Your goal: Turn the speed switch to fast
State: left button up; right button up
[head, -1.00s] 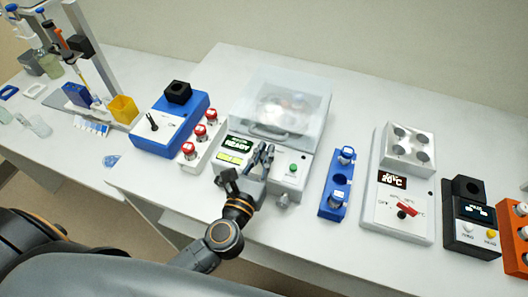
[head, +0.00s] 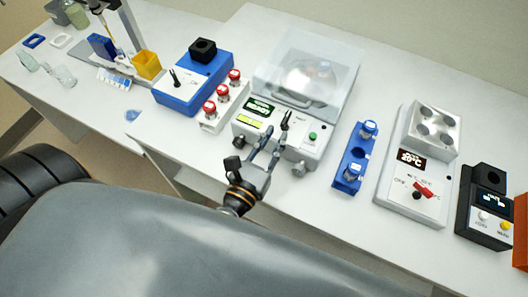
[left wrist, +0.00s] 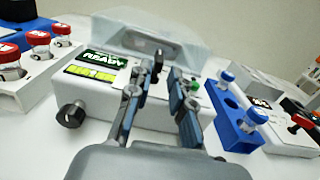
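A white lidded machine (head: 244,124) has a green READY display (head: 259,107) on its front panel, also lit in the left wrist view (left wrist: 104,58). A small dark lever (head: 286,119) shows on this panel near my fingertips; I cannot read its label. My left gripper (head: 272,143) is over the panel with its fingers apart and nothing visibly held. My right gripper is not in view.
A blue device (head: 190,93) with a black lever and a white rack (head: 212,122) of red-capped vials stand left. A green button (head: 312,135) sits right on the panel. A blue tube rack (head: 350,182) and a heater with a red knob (head: 424,189) stand right.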

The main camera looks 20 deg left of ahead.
pick_arm(q)
jog(key=s, duration=0.5)
jog(key=shift+s+a, duration=0.15)
jog(key=shift+s, duration=0.15)
